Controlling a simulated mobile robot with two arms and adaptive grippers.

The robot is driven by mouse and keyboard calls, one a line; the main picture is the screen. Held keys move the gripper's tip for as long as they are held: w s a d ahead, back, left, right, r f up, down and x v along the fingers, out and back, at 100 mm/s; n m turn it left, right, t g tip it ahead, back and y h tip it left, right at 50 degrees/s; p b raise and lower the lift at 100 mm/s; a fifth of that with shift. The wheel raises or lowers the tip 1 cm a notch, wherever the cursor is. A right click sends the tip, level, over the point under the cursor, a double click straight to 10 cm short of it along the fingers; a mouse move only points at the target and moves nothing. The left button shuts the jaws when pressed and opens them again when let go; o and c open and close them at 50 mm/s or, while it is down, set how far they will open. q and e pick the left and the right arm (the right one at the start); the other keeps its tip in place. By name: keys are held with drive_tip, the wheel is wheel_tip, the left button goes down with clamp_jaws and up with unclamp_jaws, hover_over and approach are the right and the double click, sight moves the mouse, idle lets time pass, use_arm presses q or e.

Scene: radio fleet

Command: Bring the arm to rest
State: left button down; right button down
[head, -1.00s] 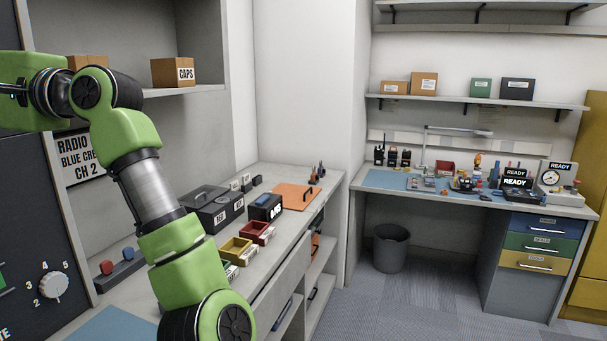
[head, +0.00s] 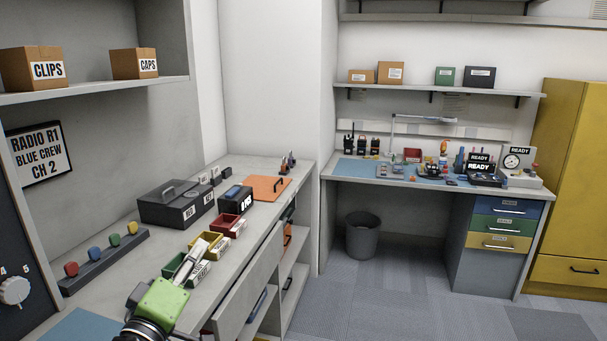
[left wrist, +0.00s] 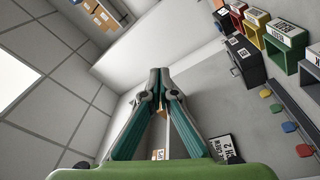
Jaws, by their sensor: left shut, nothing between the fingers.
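My left arm (head: 158,308) reaches up from the bottom edge of the head view, low at the left of the picture, in front of the left bench (head: 120,262). Its gripper (head: 203,244) shows small and grey, in line with the green and yellow bins. In the left wrist view the two teal-sided fingers meet at their tips (left wrist: 159,72), with nothing held. I cannot tell how far the fingertips are above the bench. My right gripper is in neither view.
Near the gripper are a green bin (head: 174,264), a yellow bin (head: 203,238), a red bin (head: 226,220) and a black case (head: 165,212). A strip with coloured knobs (head: 100,262) lies at the left. The floor (head: 400,300) to the right is clear.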

use_arm(q)
drive_tip(key=s+d+f+m+g, duration=0.1)
drive_tip(key=s+f+m+g, duration=0.4)
drive_tip(key=f, duration=0.7)
drive_tip(key=s+d+f+m+g, duration=0.25)
drive_tip(key=s+f, duration=0.55)
drive_tip(key=f, duration=0.4)
drive_tip(key=s+a+f+m+g+y, duration=0.2)
drive_tip(key=s+f+g, duration=0.3)
drive_tip(key=s, duration=0.6)
drive_tip(key=s+a+f+m+g+y, duration=0.15)
drive_tip(key=s+f+g, duration=0.25)
drive_tip(key=s+f, duration=0.7)
drive_tip(key=f, duration=1.1)
drive_tip(key=s+f, duration=0.2)
drive_tip(key=f, duration=1)
drive_tip(key=s+a+f+g, duration=0.2)
drive_tip(key=s+a+f, duration=0.1)
drive_tip(key=s+f, duration=1.2)
drive_tip(key=shift+s+m, duration=0.4)
drive_tip(key=shift+s, duration=0.1)
